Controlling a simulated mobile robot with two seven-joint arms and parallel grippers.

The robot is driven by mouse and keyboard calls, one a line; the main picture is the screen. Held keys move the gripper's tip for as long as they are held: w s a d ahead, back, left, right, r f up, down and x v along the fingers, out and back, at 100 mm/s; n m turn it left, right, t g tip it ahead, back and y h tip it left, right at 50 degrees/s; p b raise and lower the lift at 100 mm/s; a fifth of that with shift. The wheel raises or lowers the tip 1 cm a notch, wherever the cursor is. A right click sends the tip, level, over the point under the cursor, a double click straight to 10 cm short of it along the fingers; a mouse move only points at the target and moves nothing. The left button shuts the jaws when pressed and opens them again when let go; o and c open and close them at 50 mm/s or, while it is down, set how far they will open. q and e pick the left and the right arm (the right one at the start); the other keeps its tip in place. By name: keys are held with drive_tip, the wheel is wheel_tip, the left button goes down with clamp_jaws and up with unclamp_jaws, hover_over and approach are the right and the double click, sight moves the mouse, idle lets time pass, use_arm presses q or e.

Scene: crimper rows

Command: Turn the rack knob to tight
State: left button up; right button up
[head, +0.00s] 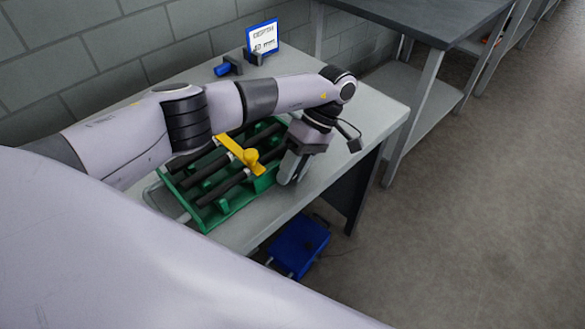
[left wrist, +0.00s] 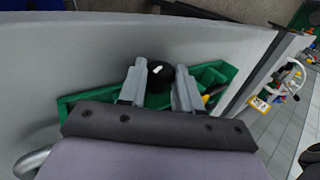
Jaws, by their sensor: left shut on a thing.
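The green rack (head: 225,205) lies on the grey table and holds several black rods (head: 205,170). In the left wrist view, a round black knob (left wrist: 159,76) with a white mark sits at the green rack (left wrist: 75,106), between the fingers of my left gripper (left wrist: 159,88). My left gripper is shut on this knob. In the head view my left gripper (head: 288,168) points down at the rack's right end and hides the knob. My right gripper is not in view.
A "DEPTH" sign (head: 262,37) and a small blue and dark device (head: 228,67) stand at the table's back. A blue box (head: 299,246) is on the floor by the table. The table (head: 375,103) is bare at right. Another dark-topped table (head: 430,18) stands beyond.

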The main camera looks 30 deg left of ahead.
use_arm(q)
drive_tip(key=o, duration=1)
drive_tip(key=shift+o, duration=0.2)
drive_tip(key=shift+s+t, duration=0.1)
drive_tip(key=shift+t, duration=0.3)
